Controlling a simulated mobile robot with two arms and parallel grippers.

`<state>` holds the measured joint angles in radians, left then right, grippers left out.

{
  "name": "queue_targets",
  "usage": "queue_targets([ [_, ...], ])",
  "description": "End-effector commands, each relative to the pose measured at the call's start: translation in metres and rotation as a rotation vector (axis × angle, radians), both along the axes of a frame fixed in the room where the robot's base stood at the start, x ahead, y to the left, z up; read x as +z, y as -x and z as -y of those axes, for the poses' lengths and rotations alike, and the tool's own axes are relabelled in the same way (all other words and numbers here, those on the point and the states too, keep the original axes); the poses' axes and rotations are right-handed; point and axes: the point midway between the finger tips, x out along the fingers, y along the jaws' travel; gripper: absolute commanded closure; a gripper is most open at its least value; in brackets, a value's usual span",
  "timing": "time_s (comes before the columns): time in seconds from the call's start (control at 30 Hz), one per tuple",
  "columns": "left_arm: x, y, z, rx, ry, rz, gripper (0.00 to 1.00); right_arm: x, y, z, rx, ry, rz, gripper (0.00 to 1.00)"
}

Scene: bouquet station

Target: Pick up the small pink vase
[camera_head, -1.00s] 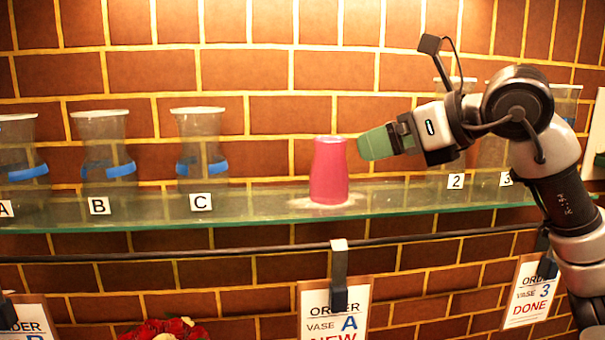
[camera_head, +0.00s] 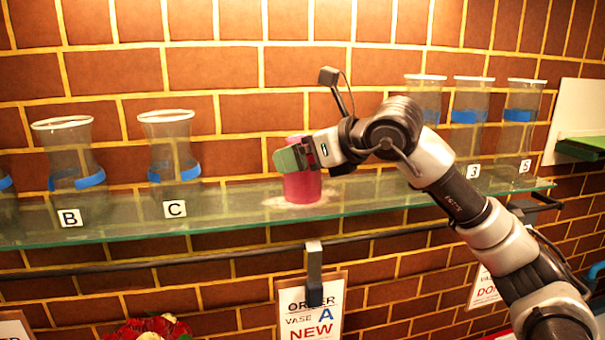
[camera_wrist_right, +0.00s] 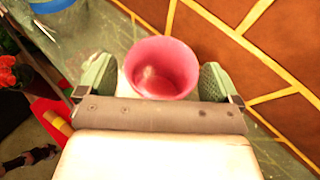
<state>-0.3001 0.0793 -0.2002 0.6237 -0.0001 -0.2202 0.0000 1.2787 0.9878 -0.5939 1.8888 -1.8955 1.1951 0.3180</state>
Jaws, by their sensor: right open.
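The small pink vase (camera_head: 303,188) stands upright on the glass shelf in the head view. My right gripper (camera_head: 290,159) is at the vase's upper part, with its green finger in front of it. In the right wrist view the vase (camera_wrist_right: 161,70) shows its open round mouth, between the two green fingers of my right gripper (camera_wrist_right: 158,80). The fingers are spread, one on each side of the vase, with a gap visible on the right and a narrower one on the left. My left gripper is not in view.
The glass shelf (camera_head: 240,214) runs along the brick wall. Clear vases with blue bands, such as vase C (camera_head: 172,160) and vase B (camera_head: 70,165), stand to the left, and more (camera_head: 470,125) to the right. An order sign (camera_head: 312,312) hangs below. Red flowers (camera_head: 150,328) are lower left.

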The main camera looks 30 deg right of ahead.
Motion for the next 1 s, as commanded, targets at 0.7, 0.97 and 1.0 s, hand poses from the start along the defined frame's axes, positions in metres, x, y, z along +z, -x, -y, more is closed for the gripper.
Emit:
queue_targets([
  [0.7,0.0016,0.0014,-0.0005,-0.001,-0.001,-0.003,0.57,-0.0023,-0.0039,-0.0017,0.000,0.000,0.001,0.71],
  [0.97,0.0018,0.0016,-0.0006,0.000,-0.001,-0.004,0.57,-0.0003,-0.0035,-0.0016,-0.001,-0.001,0.006,0.98],
  [1.0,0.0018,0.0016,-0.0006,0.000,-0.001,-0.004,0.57,-0.0003,-0.0035,-0.0016,-0.001,-0.001,0.006,0.98],
])
